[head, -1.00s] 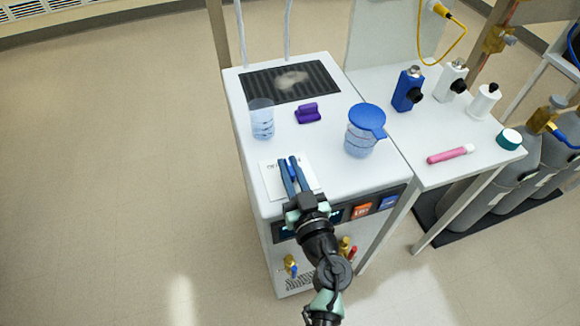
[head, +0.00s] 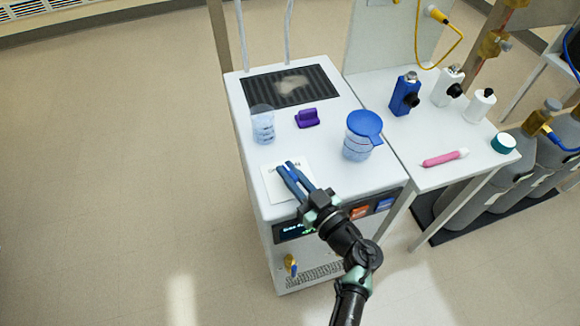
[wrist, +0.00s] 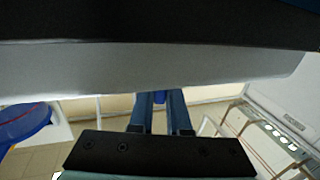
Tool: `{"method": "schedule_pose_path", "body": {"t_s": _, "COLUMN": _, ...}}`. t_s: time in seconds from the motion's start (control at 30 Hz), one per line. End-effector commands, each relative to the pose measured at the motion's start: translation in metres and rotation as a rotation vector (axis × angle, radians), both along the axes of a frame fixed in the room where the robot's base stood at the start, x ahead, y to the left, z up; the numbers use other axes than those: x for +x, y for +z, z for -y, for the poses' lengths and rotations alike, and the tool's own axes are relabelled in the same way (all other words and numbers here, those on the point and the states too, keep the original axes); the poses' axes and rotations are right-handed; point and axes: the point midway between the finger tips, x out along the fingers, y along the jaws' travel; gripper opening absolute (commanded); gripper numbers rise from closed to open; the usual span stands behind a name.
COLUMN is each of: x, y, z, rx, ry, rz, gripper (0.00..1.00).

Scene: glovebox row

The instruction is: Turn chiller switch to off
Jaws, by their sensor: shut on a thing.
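The white chiller cabinet (head: 345,190) stands in the middle of the head view. Its dark front panel has a lit display (head: 292,231), an orange switch (head: 359,212) and a blue switch (head: 385,204). Their lettering is too small to read, and my arm covers part of the panel. My gripper (head: 289,174) is over the front part of the cabinet top, above a white sheet (head: 270,183), left of both switches. Its blue fingers are close together; in the wrist view a small blue thing (wrist: 158,97) shows between them. I cannot tell what it is.
On the cabinet top are a clear cup (head: 263,126), a purple block (head: 307,118), a blue-lidded jug (head: 361,138) and a dark grate (head: 291,83). The side table (head: 415,155) holds bottles and a pink tube (head: 445,158). Floor at left is clear.

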Motion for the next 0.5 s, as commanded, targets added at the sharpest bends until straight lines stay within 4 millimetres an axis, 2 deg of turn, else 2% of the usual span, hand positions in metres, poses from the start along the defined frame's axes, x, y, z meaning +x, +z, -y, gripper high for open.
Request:
{"method": "schedule_pose_path", "body": {"t_s": 0.23, "x": 0.0007, "y": -0.0011, "z": 0.0018, "rx": 0.0, "ry": 0.144, "rz": 0.001, "gripper": 0.0}}
{"method": "schedule_pose_path", "body": {"t_s": 0.5, "x": -0.0002, "y": -0.0014, "z": 0.0006, "rx": 0.0, "ry": 0.225, "rz": 0.0, "gripper": 0.0}}
